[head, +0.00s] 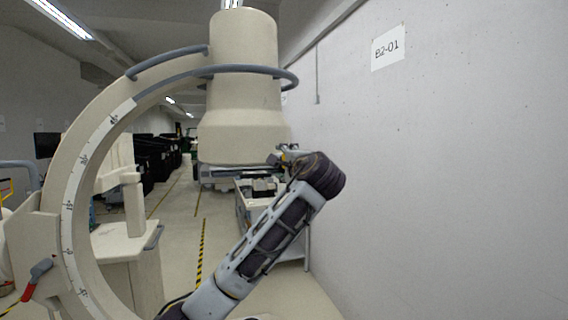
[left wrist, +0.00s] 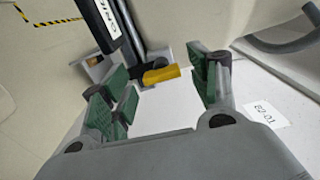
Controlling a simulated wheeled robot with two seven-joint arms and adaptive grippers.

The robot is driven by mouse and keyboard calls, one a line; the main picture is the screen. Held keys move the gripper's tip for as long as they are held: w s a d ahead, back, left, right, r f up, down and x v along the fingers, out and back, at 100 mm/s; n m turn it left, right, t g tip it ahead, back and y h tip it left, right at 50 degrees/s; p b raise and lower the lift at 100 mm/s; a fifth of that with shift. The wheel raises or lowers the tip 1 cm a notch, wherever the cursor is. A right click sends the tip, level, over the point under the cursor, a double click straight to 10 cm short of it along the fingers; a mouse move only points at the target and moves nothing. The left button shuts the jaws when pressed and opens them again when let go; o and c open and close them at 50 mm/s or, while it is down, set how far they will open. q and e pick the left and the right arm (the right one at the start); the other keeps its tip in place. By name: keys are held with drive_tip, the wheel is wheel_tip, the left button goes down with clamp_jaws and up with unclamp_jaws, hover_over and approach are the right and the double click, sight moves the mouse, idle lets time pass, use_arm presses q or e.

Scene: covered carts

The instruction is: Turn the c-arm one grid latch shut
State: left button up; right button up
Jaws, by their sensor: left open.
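The c-arm's beige cylindrical head (head: 238,90), with a grey ring handle around it, hangs in the middle of the head view. In the left wrist view a short yellow lever (left wrist: 161,74), which looks like the grid latch, sits beside a dark bar. My left gripper (left wrist: 158,85) has green-padded fingers spread apart, with the lever between and slightly beyond them. I see no clear contact. In the head view my left gripper (head: 284,156) is near the cylinder's lower right edge, partly hidden by its own wrist. My right gripper is not in view.
The c-arm's curved arc (head: 75,185) fills the left, with a red-and-grey lever (head: 37,279) low on it. A pale wall with a sign (head: 388,48) stands close on the right. Behind are a cart (head: 243,206), dark covered carts (head: 152,160) and a striped floor aisle.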

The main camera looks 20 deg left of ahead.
use_arm(q)
drive_tip(key=v, duration=1)
